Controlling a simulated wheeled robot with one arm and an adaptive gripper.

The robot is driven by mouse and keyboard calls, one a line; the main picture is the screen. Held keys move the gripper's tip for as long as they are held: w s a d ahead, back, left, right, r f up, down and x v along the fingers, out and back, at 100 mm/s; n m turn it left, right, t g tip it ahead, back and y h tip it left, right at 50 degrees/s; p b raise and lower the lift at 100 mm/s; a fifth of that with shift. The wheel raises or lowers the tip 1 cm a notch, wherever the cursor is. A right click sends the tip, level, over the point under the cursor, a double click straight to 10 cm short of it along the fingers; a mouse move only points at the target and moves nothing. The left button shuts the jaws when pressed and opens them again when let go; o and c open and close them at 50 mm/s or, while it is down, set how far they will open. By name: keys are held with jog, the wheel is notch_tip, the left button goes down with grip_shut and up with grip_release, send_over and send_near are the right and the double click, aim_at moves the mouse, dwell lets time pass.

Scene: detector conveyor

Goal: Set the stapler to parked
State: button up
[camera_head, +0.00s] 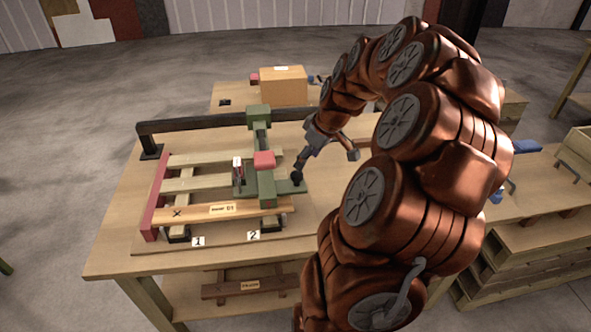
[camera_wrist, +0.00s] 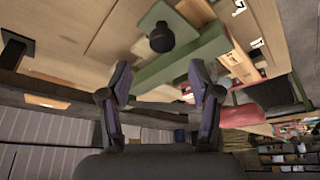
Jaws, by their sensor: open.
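The stapler appears to be the green carriage (camera_head: 266,187) with a red block (camera_head: 264,160) on top, standing across the right part of a slatted pallet on the workbench. A round black knob (camera_head: 297,176) sits at the right end of its green base. My gripper (camera_head: 326,163) is open and empty, to the right of the carriage and close to the knob. In the wrist view both fingers of my gripper (camera_wrist: 160,72) are spread, with nothing between them.
The workbench (camera_head: 120,240) carries a dark rail (camera_head: 190,122) along its back and a red side bar (camera_head: 155,196) at left. Number cards 1 (camera_head: 198,242) and 2 (camera_head: 253,236) are at the front. A cardboard-coloured box (camera_head: 283,86) stands behind. My arm fills the right side.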

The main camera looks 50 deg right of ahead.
aim_at(297, 174)
jog(key=shift+p+x, duration=1.2)
jog(key=shift+x, duration=2.5)
jog(key=shift+a, duration=0.15)
grip_shut()
